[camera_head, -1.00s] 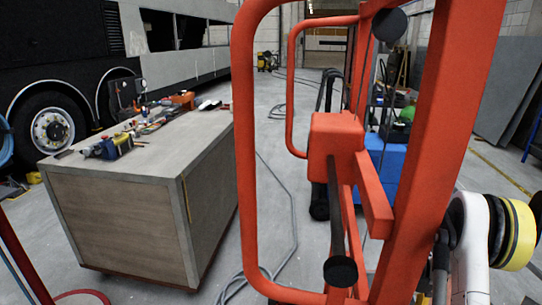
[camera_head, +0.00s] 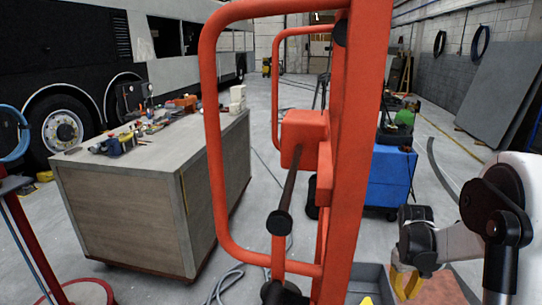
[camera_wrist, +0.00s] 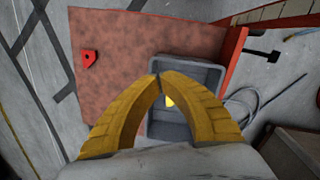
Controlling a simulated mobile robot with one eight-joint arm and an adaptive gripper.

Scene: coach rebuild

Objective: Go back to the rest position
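My gripper (camera_head: 406,287) is at the lower right of the head view, pointing down, with my white and black arm behind it. In the wrist view its two yellow curved fingers (camera_wrist: 157,77) meet at the tips, with nothing visible held between them. A grey open bin (camera_wrist: 185,69) lies beyond and below the fingers in the wrist view. A small yellow thing (camera_wrist: 169,101) shows there between the fingers. The bin's edge (camera_head: 372,272) also shows at the bottom of the head view, left of my gripper.
A reddish platform (camera_wrist: 130,45) lies beside the bin. A tall orange frame (camera_head: 352,150) stands close in front. A wooden workbench (camera_head: 125,215) with tools is left, a blue cart (camera_head: 390,178) behind, a bus (camera_head: 60,50) at far left. Cables lie on the floor.

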